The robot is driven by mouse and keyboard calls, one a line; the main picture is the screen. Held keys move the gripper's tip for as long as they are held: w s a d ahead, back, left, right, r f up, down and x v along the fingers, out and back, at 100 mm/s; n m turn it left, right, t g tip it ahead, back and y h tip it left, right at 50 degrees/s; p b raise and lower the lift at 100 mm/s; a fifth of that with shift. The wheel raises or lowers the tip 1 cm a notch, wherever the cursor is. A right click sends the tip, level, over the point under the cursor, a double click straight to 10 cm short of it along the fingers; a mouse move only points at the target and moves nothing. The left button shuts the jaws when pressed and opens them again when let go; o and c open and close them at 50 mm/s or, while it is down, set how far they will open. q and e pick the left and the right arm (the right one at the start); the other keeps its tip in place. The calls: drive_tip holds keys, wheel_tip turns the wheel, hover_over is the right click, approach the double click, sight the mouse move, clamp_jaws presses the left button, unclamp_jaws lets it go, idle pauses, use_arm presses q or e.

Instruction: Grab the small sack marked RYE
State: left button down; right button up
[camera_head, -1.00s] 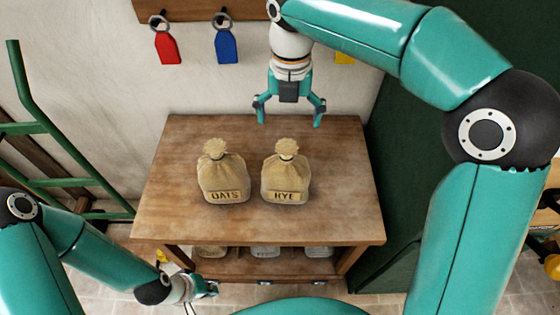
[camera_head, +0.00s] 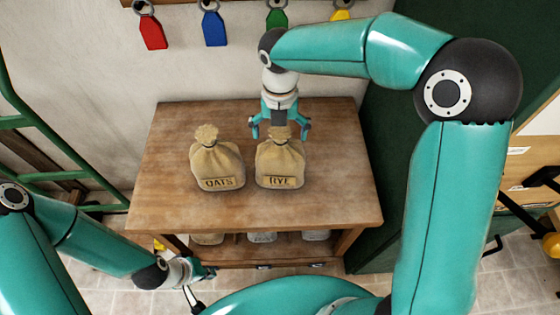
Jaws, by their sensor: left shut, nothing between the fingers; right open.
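The small sack marked RYE (camera_head: 280,164) stands upright on the wooden table (camera_head: 340,200), with its label facing me. A like sack marked OATS (camera_head: 217,165) stands just left of it. My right gripper (camera_head: 279,134) is open, pointing down at the tied neck of the RYE sack. Its fingers show to the left and right of the neck; I cannot tell whether they touch it. My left gripper (camera_head: 212,273) is shut and empty, low in front of the table's left front corner, apart from both sacks.
Red (camera_head: 152,33), blue (camera_head: 214,29), green (camera_head: 276,19) and yellow tags hang on the wall behind. A green metal frame (camera_head: 50,180) stands at the left. A shelf under the table holds several pale things (camera_head: 262,237). The tabletop around the sacks is clear.

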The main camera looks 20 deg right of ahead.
sight(280, 144)
drive_tip(key=shift+w+d+f, duration=0.1)
drive_tip(key=shift+f, duration=1.1)
drive_tip(key=shift+w+d+f, duration=0.1)
drive_tip(key=shift+f, duration=1.05)
drive_tip(key=c, duration=1.5)
drive_tip(key=shift+r, duration=0.1)
drive_tip(key=shift+c, duration=0.2)
